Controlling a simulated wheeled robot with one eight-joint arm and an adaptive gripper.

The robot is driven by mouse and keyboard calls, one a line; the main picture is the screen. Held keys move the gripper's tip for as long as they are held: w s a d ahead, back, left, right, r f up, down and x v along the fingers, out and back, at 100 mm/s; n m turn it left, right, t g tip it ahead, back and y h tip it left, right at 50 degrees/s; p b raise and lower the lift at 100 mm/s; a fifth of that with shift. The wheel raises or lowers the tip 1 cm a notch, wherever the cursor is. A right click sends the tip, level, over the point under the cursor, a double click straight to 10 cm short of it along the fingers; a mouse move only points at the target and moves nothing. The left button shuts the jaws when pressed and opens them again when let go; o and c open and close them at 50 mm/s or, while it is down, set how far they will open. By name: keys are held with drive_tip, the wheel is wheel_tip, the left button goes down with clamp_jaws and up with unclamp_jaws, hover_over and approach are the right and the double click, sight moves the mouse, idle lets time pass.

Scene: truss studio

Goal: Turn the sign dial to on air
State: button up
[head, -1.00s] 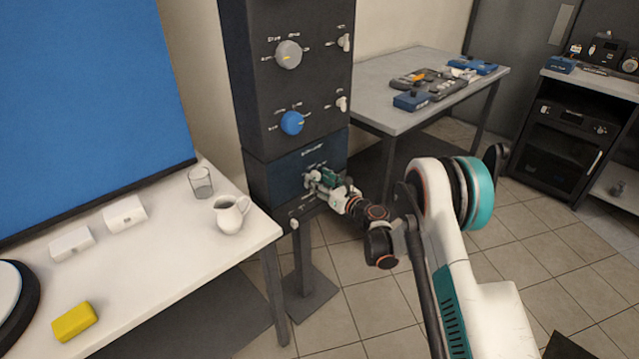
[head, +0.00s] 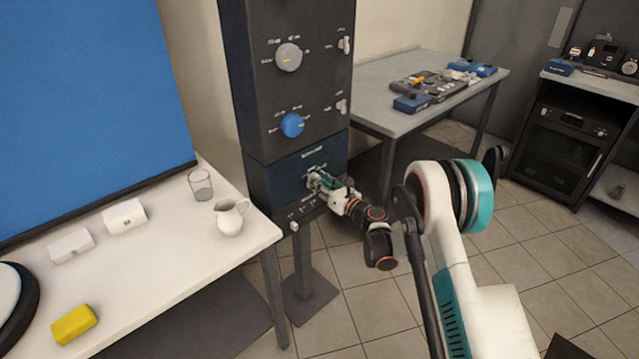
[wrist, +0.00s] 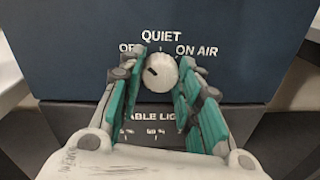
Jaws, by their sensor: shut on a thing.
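The sign dial (wrist: 161,72) is a round pale knob on the dark blue front panel (wrist: 60,40). In the wrist view, "OFF" is at its upper left, "QUIET" above and "ON AIR" at its upper right. The dial's dark mark lies on its left side, slanting to the upper left toward "OFF". My gripper (wrist: 160,80), with green finger pads, is shut on the dial, one finger on each side.
Above the panel are a blue knob (head: 292,125), a grey knob (head: 288,57) and small switches. More small controls sit on the ledge below. A white table (head: 170,265) at left carries a jug (head: 230,218) and a glass (head: 200,184). A grey table (head: 440,75) stands behind.

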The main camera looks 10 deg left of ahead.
drive_tip(key=m, duration=1.8)
drive_tip(key=shift+w+d+g, duration=0.1)
drive_tip(key=shift+d+g, duration=0.05)
drive_tip(key=shift+g, duration=0.25)
drive_tip(key=shift+m, duration=0.4)
drive_tip(key=o, duration=1)
drive_tip(key=shift+f, duration=0.1)
drive_tip(key=shift+o, duration=0.2)
drive_tip(key=v, duration=1.2)
drive_tip(key=shift+w, duration=0.1)
